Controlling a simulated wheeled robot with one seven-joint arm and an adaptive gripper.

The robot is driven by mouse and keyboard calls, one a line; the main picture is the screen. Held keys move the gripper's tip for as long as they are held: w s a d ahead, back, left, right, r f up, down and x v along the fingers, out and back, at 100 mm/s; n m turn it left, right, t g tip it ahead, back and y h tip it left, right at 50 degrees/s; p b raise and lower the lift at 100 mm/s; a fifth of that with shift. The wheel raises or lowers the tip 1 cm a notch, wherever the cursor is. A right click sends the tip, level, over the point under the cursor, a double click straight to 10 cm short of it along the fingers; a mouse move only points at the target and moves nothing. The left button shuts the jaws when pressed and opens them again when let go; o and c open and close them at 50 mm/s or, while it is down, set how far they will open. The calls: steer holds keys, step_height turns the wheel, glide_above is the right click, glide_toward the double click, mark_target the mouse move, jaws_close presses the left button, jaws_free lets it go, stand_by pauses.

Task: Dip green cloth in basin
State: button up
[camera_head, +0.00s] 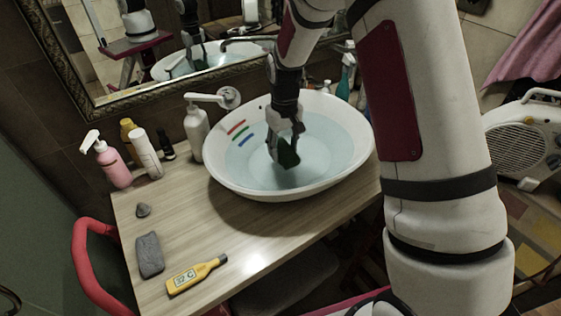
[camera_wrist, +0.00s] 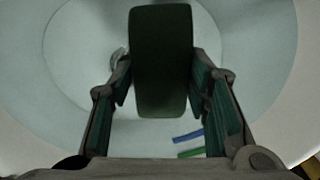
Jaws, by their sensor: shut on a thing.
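The white basin (camera_head: 222,176) stands on the wooden counter and holds clear bluish water (camera_head: 330,150). My gripper (camera_head: 287,145) points down inside the basin's outline. It is shut on the dark green cloth (camera_head: 288,158), which shows as a small folded piece at the fingertips, at or in the water. In the wrist view, the green cloth (camera_wrist: 161,60) is a rounded slab between the two fingers, with the basin (camera_wrist: 275,45) around it. I cannot tell how deep the cloth sits in the water.
A pink pump bottle (camera_head: 113,163), a white bottle (camera_head: 146,153) and a white pump dispenser (camera_head: 196,130) stand left of the basin. A mirror (camera_head: 160,50) rises behind. The counter's middle (camera_head: 215,225) is clear.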

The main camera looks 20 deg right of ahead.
mark_target(284, 147)
steer(key=shift+r+p, duration=0.75)
steer(key=shift+r, duration=3.15)
steer(key=shift+r, duration=0.1)
step_height(284, 147, up, 3)
steer(key=shift+f, duration=0.1)
